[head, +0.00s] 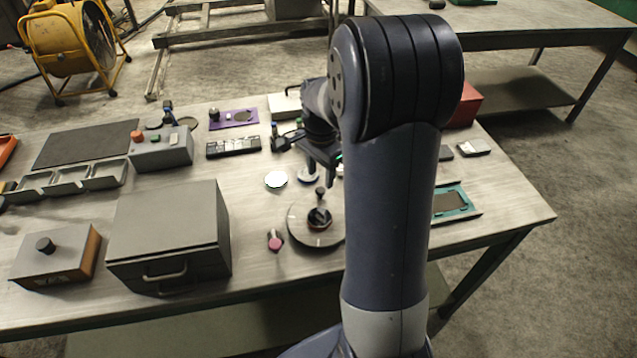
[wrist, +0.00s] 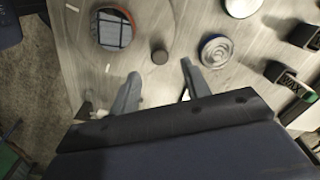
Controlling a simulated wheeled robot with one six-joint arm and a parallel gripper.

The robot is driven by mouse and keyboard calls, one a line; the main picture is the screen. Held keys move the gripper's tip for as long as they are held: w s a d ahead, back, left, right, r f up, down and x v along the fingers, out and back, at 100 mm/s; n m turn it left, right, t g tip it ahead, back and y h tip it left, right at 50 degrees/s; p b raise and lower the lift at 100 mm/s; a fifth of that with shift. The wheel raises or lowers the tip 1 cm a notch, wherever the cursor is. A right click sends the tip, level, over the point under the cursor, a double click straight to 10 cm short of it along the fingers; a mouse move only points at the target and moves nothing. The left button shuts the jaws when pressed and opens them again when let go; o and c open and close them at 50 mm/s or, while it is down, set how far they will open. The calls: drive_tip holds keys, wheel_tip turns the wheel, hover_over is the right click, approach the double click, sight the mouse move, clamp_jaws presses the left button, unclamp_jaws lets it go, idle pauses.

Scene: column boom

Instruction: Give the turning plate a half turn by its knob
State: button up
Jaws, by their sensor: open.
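The turning plate (head: 299,228) is a flat grey disc on the table, partly hidden by my arm in the head view. A dark round dish (head: 319,218) sits on it. Its small dark knob (head: 320,192) stands near the plate's far edge. In the wrist view the plate (wrist: 84,55) fills the upper left, with a pale tick mark on it, and the knob (wrist: 159,57) appears just beyond the fingertips, between their lines. My gripper (head: 322,166) is open and empty, above and behind the knob in the head view. Its two fingers (wrist: 160,73) are spread apart in the wrist view.
A pink-topped piece (head: 274,240) lies left of the plate, and a pale disc (head: 276,180) lies behind it. A ringed metal disc (wrist: 214,51) is right of my fingers in the wrist view. A grey handled box (head: 168,240) stands further left.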

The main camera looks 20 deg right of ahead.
sight(320, 190)
drive_tip(key=shift+f, duration=2.4)
clamp_jaws()
